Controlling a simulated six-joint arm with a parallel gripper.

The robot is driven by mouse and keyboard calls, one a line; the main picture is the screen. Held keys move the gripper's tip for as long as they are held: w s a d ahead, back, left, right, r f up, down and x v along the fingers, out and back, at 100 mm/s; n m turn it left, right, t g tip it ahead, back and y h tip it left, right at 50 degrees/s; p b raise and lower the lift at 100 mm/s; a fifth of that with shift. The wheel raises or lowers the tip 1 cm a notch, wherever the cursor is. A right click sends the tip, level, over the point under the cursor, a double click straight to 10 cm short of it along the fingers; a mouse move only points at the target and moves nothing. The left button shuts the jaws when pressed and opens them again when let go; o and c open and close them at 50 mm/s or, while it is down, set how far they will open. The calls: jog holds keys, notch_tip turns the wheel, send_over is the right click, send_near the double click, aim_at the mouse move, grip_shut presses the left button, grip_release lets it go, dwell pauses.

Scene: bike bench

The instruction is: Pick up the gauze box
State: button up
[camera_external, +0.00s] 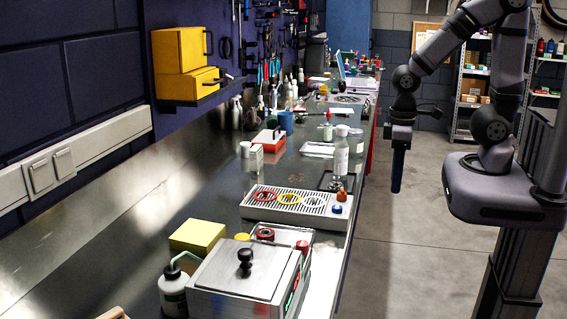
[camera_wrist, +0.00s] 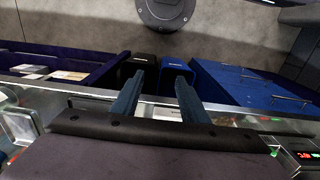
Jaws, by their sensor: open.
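I cannot tell for certain which item is the gauze box. A small white box with a green mark (camera_external: 256,154) stands on the bench in the external view, beside a red and white case (camera_external: 269,138); it may be the gauze box, but its label is too small to read. My gripper (camera_external: 396,188) hangs pointing down beyond the bench's right edge, well apart from that box. In the wrist view its two blue fingers (camera_wrist: 156,88) are spread with nothing between them. I cannot make out the small white box in the wrist view.
The dark bench (camera_external: 180,190) runs along the wall. The floor under my gripper is clear.

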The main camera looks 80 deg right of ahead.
jog(key=o, duration=1)
